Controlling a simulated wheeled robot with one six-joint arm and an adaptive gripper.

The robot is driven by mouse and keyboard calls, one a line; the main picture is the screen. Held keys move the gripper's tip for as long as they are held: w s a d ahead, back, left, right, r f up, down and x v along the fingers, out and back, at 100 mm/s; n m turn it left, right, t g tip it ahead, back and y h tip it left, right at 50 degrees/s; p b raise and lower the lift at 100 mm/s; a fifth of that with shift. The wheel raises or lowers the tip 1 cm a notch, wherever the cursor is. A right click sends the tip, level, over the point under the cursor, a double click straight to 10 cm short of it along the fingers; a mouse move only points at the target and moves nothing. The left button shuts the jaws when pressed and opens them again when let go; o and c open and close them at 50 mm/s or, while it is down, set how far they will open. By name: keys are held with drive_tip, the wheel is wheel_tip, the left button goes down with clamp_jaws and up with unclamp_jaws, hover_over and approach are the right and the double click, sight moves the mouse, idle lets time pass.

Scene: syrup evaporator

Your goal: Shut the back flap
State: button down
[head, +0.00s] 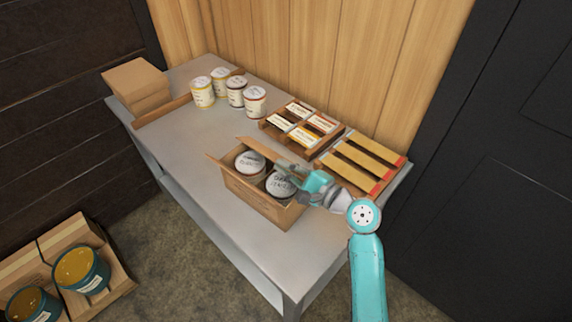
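An open cardboard box (252,197) stands near the front of the grey table, with two lidded cans (249,161) visible inside. Its back flap (258,147) is up and leans outward along the far side. A left flap (216,166) also sticks out. My gripper (281,167) reaches in from the right, over the right part of the box, near the back flap. It partly covers the second can (281,186) and the box's right end. Whether the fingers touch the flap is unclear. The fingers are too small to show whether they are open or shut.
Wooden trays with small labelled packs (303,124) and long red-ended boxes (362,164) lie behind and right of the box. Several cans (236,91) stand at the back. The table (185,150) is clear left of the box.

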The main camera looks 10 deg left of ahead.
drive_tip(key=c, duration=1.4)
unclamp_jaws()
drive_tip(key=shift+o, duration=0.2)
drive_tip(key=shift+d, duration=0.1)
drive_tip(key=v, duration=1.2)
drive_tip(key=shift+f, duration=0.1)
